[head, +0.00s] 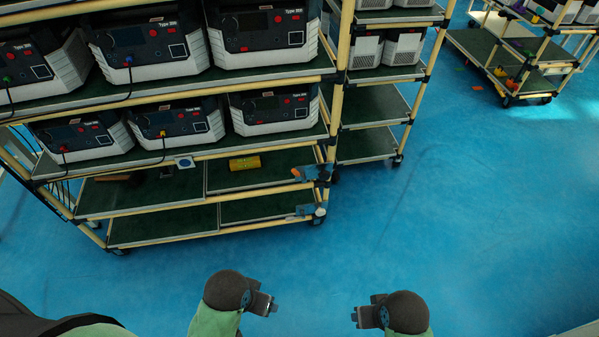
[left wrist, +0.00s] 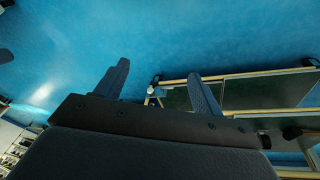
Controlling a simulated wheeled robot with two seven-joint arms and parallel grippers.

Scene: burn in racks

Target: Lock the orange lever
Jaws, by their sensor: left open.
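A small orange lever (head: 296,172) shows at the right front corner post of the near rack, at the height of an upper empty shelf, beside a blue-grey fitting (head: 311,173). It is too small to tell its exact position. My left gripper (head: 265,301) is in front of the rack, well apart from the lever, with nothing in it. In the left wrist view its two fingers (left wrist: 160,88) stand wide apart over blue floor, with the rack beyond. My right gripper (head: 364,310) is to the right, over bare floor, its fingers apart and empty.
The near rack (head: 180,234) carries several Type 200 devices (head: 275,108) on its upper shelves. A yellow item (head: 245,163) lies on a lower shelf. A second rack (head: 367,146) adjoins on the right. A cart (head: 470,42) stands far right. The blue floor (head: 460,220) between is clear.

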